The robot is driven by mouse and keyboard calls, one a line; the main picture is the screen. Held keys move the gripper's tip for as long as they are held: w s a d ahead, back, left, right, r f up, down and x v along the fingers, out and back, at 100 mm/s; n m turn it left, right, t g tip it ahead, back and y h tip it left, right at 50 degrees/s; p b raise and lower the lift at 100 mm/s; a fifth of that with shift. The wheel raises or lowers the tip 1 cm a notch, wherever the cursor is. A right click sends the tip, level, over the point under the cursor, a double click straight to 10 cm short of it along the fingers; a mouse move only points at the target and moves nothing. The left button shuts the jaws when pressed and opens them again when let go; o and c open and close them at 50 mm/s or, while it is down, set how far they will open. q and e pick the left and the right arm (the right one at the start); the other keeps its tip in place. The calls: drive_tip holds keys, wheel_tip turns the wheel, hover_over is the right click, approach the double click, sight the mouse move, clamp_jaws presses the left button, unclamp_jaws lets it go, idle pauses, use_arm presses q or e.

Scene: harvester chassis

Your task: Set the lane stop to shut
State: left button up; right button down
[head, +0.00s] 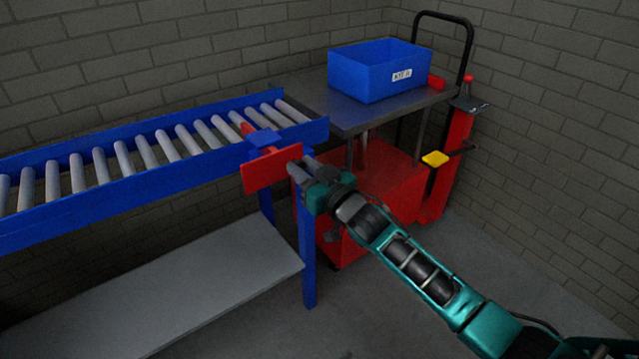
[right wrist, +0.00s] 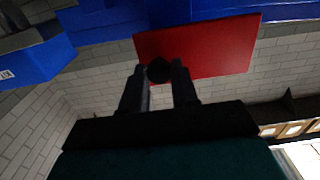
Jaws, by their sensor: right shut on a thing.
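The lane stop is a red plate (head: 270,170) at the right end of the roller conveyor, on the near side of its blue rail. A blue bracket (head: 264,140) sits above it on the rail, and a small red piece (head: 247,129) shows behind the bracket by the rollers. My right gripper (head: 299,168) is at the plate's right end. In the right wrist view, its fingers (right wrist: 159,74) are shut on a dark round knob (right wrist: 159,69) in front of the red plate (right wrist: 215,48). My left gripper is out of view.
The roller conveyor's blue rail (head: 110,193) runs to the left, with a grey shelf (head: 190,290) below. A red cart with a grey top (head: 345,118) stands at the conveyor's right end, carrying a blue bin (head: 360,78). The floor at front is clear.

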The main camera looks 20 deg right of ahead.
drive_tip(key=x, duration=0.3)
drive_tip(key=shift+w+a+b, duration=0.15)
drive_tip(key=shift+w+b, duration=0.15)
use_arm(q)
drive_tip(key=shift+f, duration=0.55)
use_arm(e)
drive_tip(key=c, duration=0.9)
unclamp_jaws()
drive_tip(key=shift+c, duration=0.2)
use_arm(q)
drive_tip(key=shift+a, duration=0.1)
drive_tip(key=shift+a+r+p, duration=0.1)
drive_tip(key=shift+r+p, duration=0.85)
drive_tip(key=shift+p, duration=0.35)
use_arm(e)
drive_tip(key=v, duration=1.3)
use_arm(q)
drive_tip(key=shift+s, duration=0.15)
